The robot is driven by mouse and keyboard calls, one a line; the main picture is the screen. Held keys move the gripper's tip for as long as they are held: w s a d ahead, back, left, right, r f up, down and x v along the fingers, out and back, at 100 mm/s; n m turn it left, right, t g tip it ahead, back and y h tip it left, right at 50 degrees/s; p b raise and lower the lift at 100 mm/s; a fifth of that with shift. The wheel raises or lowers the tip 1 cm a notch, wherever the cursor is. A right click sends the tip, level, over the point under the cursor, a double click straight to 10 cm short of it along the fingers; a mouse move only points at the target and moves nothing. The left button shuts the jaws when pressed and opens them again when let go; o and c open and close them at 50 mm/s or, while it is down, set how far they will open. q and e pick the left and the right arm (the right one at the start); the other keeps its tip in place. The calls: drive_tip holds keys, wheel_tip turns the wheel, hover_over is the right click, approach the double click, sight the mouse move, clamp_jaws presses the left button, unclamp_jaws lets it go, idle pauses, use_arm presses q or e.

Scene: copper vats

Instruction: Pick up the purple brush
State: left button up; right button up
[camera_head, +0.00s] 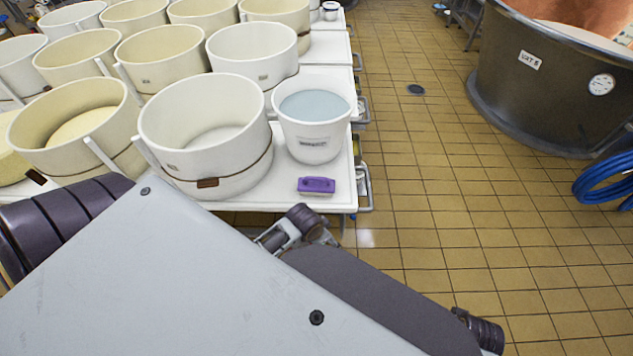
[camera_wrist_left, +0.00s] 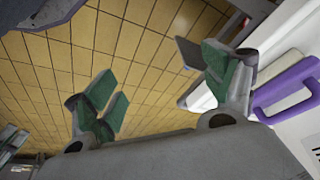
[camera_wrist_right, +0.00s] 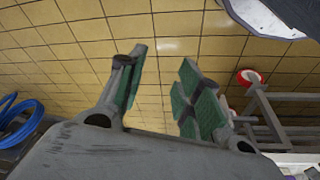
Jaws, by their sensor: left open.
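The purple brush (camera_head: 316,185) lies on the white table near its front right corner, in front of the bucket of pale blue liquid. In the left wrist view the purple brush (camera_wrist_left: 268,97) shows at the right edge, beside one finger and outside the jaws. My left gripper (camera_wrist_left: 160,88) is open and empty, with green pads spread over tiled floor. In the head view part of my left gripper (camera_head: 290,230) shows just in front of the table edge, mostly hidden by my arm. My right gripper (camera_wrist_right: 160,85) is open and empty over the floor.
The white bucket (camera_head: 313,125) stands just behind the brush. A large cream tub (camera_head: 205,130) is to its left, with several more behind. A metal vat (camera_head: 540,75) and a blue hose (camera_head: 605,180) are at right.

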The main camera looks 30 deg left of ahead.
use_arm(q)
drive_tip(key=w+d+r+m+h+b, duration=0.25)
drive_tip(key=w+d+r+m, duration=0.25)
drive_tip(key=d+r+m, duration=0.35)
drive_tip(key=w+a+r, duration=0.1)
drive_tip(key=w+a, duration=0.3)
drive_tip(key=a, duration=0.8)
drive_tip(key=w+a, duration=0.5)
drive_tip(key=a, duration=0.7)
drive_tip(key=shift+a+r+m, duration=0.35)
drive_tip(key=shift+r+m, duration=0.05)
drive_tip(key=shift+m, duration=0.05)
use_arm(e)
drive_tip(key=s+d+f, duration=0.1)
drive_tip(key=s+f, duration=0.2)
drive_tip(key=f, duration=0.6)
drive_tip(key=s+f, duration=0.3)
drive_tip(key=f, duration=0.7)
drive_tip(key=s+d+f, duration=0.1)
drive_tip(key=s+f, duration=0.2)
drive_tip(key=f, duration=0.6)
drive_tip(key=shift+s+d+f, duration=0.15)
drive_tip(key=shift+d+f, duration=0.15)
use_arm(q)
drive_tip(key=shift+f+y, duration=0.1)
drive_tip(key=shift+y, duration=0.15)
